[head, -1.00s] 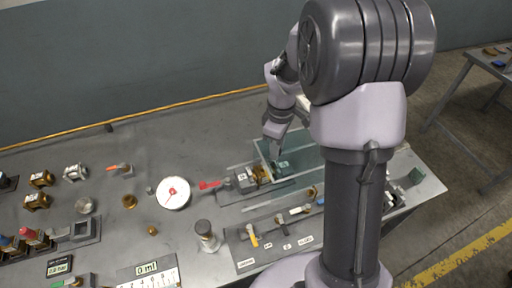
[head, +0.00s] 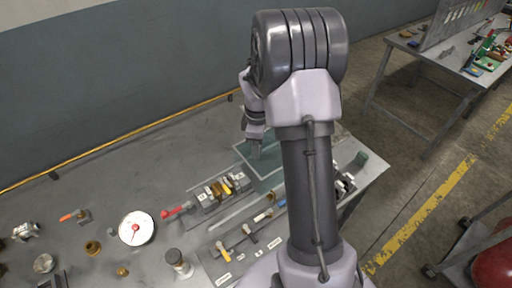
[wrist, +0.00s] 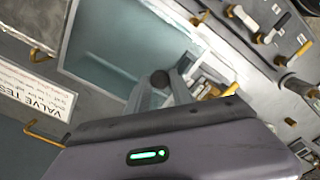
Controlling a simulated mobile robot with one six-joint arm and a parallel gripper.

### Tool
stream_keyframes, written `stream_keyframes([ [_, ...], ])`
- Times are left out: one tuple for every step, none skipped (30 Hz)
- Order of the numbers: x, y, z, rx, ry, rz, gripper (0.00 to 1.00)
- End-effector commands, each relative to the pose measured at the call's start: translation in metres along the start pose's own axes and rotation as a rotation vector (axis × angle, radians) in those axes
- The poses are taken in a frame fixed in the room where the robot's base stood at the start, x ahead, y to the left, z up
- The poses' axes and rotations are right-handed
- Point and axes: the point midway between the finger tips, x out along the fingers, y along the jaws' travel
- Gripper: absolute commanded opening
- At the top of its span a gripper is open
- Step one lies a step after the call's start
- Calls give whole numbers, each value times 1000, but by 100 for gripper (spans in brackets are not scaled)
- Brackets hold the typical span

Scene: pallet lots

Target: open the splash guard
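The splash guard (head: 262,160) is a teal, see-through panel in a pale frame on the far side of the bench. It also shows in the wrist view (wrist: 110,45) as a broad pale teal sheet. A block of brass and yellow-handled valves (head: 224,188) stands uncovered at its left. My gripper (head: 254,150) points down at the guard. In the wrist view my gripper (wrist: 160,88) has its grey fingers converging near a dark round knob (wrist: 160,78); whether they are closed on it I cannot tell.
A row of labelled levers (head: 245,232) is in front. A VALVE TEST sign (wrist: 35,92) is beside the guard. The bench's right edge is close by.

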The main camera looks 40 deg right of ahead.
Motion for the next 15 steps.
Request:
stream_keyframes([
  [0,0,0,0,0,0,38],
  [0,0,0,0,0,0,44],
  [0,0,0,0,0,0,48],
  [0,0,0,0,0,0,48],
  [0,0,0,0,0,0,48],
  [0,0,0,0,0,0,48],
  [0,0,0,0,0,0,48],
  [0,0,0,0,0,0,48],
  [0,0,0,0,0,0,48],
  [0,0,0,0,0,0,48],
  [0,0,0,0,0,0,48],
  [-2,0,0,0,0,0,48],
  [-5,0,0,1,0,0,48],
  [-9,0,0,1,1,1,48],
  [-18,0,0,0,1,2,48],
])
